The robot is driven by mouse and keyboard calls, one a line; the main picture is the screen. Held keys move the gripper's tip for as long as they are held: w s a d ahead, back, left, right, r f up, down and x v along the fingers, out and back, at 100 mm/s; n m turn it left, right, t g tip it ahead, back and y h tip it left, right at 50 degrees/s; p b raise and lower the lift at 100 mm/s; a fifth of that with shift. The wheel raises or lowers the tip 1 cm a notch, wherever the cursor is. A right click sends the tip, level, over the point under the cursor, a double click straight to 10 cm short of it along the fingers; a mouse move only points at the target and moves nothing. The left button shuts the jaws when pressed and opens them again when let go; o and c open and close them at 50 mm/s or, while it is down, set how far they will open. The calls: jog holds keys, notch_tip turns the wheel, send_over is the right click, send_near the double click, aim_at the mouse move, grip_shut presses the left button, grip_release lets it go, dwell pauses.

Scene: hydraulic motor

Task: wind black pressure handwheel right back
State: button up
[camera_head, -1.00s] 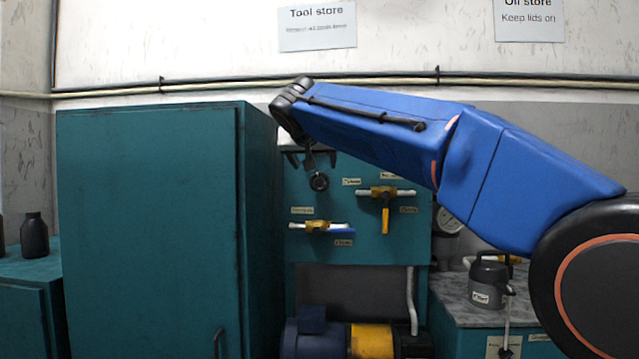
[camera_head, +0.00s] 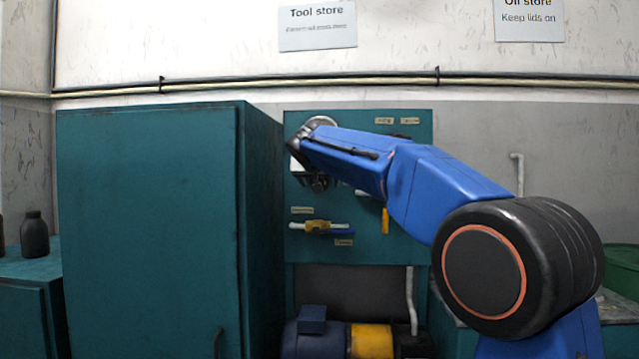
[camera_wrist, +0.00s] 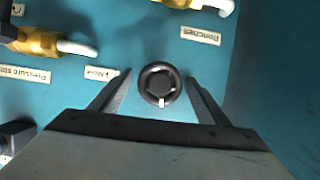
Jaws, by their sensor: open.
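The black pressure handwheel (camera_wrist: 160,84) is a small round knob with a pale mark on its rim, on the teal panel (camera_wrist: 130,35). In the wrist view my gripper (camera_wrist: 154,82) is open, with one finger to each side of the handwheel. A gap shows between each finger and the wheel; I cannot tell how deep the fingers reach. In the head view my gripper (camera_head: 317,182) is in front of the panel's upper left, and my arm hides most of the handwheel.
A brass valve with a blue lever (camera_head: 320,227) sits below my gripper. A yellow lever (camera_head: 385,220) hangs to the right. A tall teal cabinet (camera_head: 150,230) stands close on the left. A blue and yellow motor (camera_head: 371,341) is below the panel.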

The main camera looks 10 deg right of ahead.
jog(key=shift+w, duration=0.15)
jog(key=shift+c, duration=0.2)
jog(key=c, duration=1)
